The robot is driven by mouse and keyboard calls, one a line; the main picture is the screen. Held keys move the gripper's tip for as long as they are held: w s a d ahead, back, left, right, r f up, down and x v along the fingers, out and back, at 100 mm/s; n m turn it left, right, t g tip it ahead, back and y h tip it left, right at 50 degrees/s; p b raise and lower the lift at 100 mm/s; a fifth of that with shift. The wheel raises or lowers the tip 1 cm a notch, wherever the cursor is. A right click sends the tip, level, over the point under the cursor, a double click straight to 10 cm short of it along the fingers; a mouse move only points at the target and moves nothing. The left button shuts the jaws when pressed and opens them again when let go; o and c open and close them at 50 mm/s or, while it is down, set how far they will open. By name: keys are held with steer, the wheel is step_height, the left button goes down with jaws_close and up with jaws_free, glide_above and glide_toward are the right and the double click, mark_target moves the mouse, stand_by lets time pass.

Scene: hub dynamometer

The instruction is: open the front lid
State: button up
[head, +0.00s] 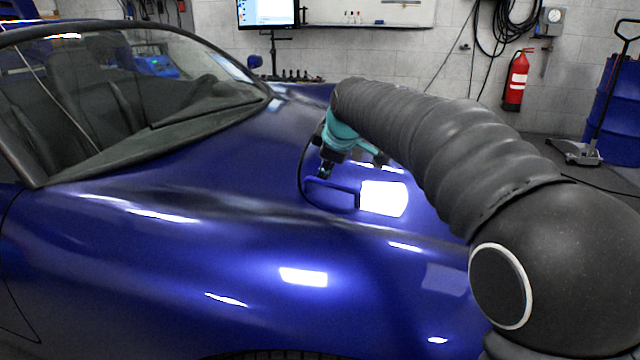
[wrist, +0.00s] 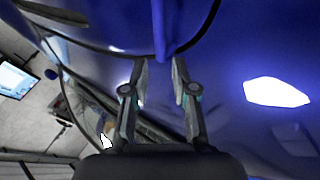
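The front lid (head: 235,225) is the glossy blue hood of an open-top car, and it looks shut in the head view. A blue bar-shaped handle (head: 335,186) stands on it, toward the right part of the hood. My gripper (head: 326,172) points down at the handle's left part. In the wrist view the handle (wrist: 164,32) comes in from the top. Its lower end lies between the fingertips of my gripper (wrist: 160,66). The fingers look apart, with a small gap beside the handle, so no firm grip shows. Exact contact is hard to tell.
The windshield (head: 130,90) rises at the left behind the hood. A fire extinguisher (head: 516,80) hangs on the back wall, and a blue drum (head: 612,105) stands at the far right. A monitor (head: 267,12) is at the back.

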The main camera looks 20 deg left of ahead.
mark_target(320, 180)
steer(key=x, duration=0.8)
steer(key=shift+w+a+f+b, duration=0.15)
steer(key=shift+f+b, duration=0.15)
jaws_close()
